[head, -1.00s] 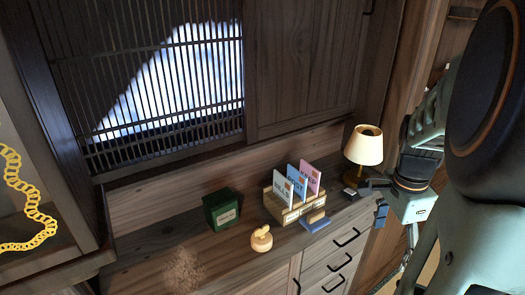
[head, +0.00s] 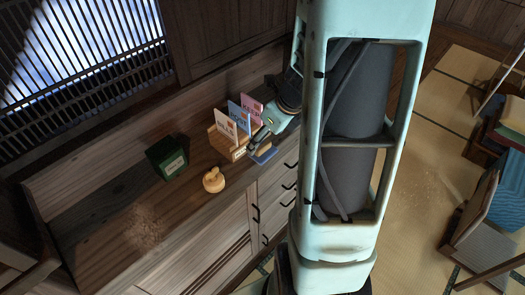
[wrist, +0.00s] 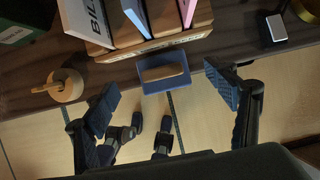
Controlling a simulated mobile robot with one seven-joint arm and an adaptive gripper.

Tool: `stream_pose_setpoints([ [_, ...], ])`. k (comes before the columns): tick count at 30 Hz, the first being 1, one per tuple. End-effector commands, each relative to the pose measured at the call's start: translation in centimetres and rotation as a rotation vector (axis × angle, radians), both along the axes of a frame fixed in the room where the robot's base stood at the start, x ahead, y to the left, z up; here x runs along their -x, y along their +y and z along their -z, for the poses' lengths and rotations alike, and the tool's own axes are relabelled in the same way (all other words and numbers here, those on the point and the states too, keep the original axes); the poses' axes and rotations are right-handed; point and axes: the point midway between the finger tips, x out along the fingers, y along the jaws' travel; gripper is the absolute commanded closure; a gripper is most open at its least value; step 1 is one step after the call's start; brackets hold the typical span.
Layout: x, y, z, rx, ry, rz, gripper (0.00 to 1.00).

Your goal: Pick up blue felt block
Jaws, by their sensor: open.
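The blue felt block (head: 265,155) lies on the wooden cabinet top in front of the card sorter, near the front edge. In the wrist view the blue felt block (wrist: 152,85) shows a tan wooden grip along its top and lies between and beyond my fingertips. My gripper (wrist: 165,93) is open and empty, with one blue-padded finger on each side of the block. In the head view my gripper (head: 256,143) is just above the block and partly covers it. I cannot tell the exact height gap.
The wooden sorter (head: 220,146) with several upright cards stands right behind the block. A round wooden object (head: 213,181) and a dark green box (head: 167,158) are to the left. A small grey box (wrist: 275,29) lies right. Tatami floor lies below the front edge.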

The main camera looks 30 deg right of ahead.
Motion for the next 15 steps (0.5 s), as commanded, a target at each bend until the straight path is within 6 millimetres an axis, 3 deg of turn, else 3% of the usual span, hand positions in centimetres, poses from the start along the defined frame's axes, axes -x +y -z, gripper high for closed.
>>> stream_pose_setpoints([
  [9,-0.8,0.1,4.2,-0.001,0.002,0.001,0.22],
  [15,-1.4,0.3,5.1,0.002,0.0,-0.001,0.22],
])
